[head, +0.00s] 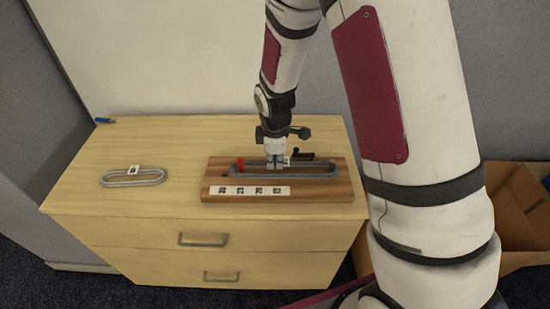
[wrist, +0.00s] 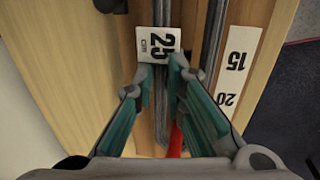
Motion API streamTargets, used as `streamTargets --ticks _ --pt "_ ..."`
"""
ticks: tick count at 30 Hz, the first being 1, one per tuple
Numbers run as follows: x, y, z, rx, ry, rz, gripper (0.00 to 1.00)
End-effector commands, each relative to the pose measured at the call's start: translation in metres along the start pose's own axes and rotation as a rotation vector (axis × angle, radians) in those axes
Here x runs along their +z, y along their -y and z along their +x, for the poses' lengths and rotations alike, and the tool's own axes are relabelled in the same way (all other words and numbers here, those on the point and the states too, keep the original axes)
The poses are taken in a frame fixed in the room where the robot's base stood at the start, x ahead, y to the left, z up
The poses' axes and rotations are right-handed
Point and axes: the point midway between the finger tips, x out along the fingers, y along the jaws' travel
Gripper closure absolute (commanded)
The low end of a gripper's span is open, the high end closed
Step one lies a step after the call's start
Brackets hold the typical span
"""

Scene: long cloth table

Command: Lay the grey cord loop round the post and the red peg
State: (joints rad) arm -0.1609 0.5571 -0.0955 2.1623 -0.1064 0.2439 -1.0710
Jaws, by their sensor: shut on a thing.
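A long grey cord loop (head: 312,175) with a white "25" tag (wrist: 158,45) is at the wooden board (head: 345,190). My gripper (head: 277,165) is shut on one long strand of it, beside the tag. The strand shows between my fingers in the wrist view (wrist: 160,100). The red peg (head: 240,165) stands at the board's left end, inside or under the loop's left end; I cannot tell which. It also shows low in the wrist view (wrist: 176,140). A black part (head: 302,154) sits behind my gripper on the right. I cannot make out the post clearly.
A second grey loop (head: 133,180) with a white tag lies on the light wood top (head: 90,155) to the left. A number strip (head: 250,191) runs along the board's front. A blue item (head: 104,121) lies at the back left corner. Cardboard boxes (head: 515,205) stand right.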

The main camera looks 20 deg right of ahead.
Motion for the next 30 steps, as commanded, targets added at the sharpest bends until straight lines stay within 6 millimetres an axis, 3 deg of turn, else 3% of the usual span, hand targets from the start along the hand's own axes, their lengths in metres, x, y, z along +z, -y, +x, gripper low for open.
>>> streamTargets --ticks 25,26,27,28,30 --pt "0.0 0.003 0.013 0.0 0.0 0.0 1.0" --pt "0.0 0.003 0.013 0.0 0.0 0.0 0.84" --pt "0.0 0.003 0.013 0.0 0.0 0.0 0.75" --pt "0.0 0.003 0.013 0.0 0.0 0.0 0.68" --pt "0.0 0.003 0.013 0.0 0.0 0.0 0.65"
